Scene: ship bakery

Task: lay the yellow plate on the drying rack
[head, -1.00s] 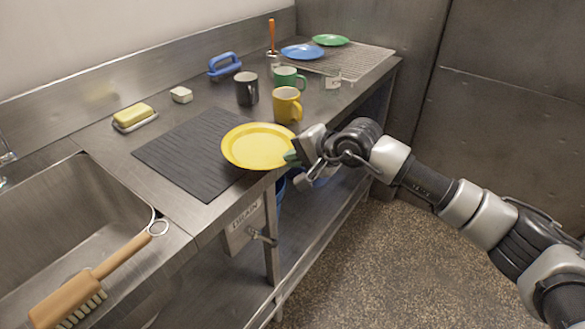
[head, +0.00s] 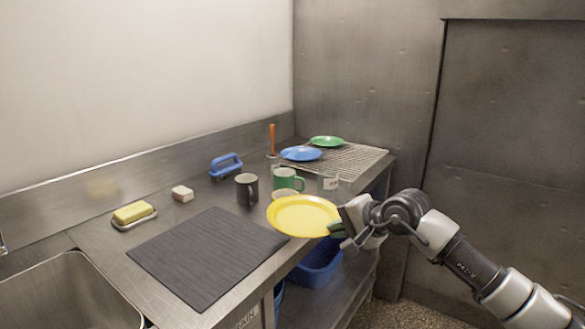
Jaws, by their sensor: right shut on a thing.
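The yellow plate (head: 303,217) is held about level at the counter's front edge, to the right of the dark mat. My right gripper (head: 337,227) is shut on its right rim. The plate hides most of the yellow mug behind it. The drying rack (head: 352,161) is a wire grid at the far right end of the counter. A blue plate (head: 301,153) and a green plate (head: 327,141) lie at its left and back. The rack's front right part is bare. My left gripper is not in view.
A black mug (head: 247,188), a green mug (head: 286,180) and a clear glass (head: 328,184) stand between the plate and the rack. The dark mat (head: 207,255) is empty. A blue bin (head: 318,264) sits on the shelf below.

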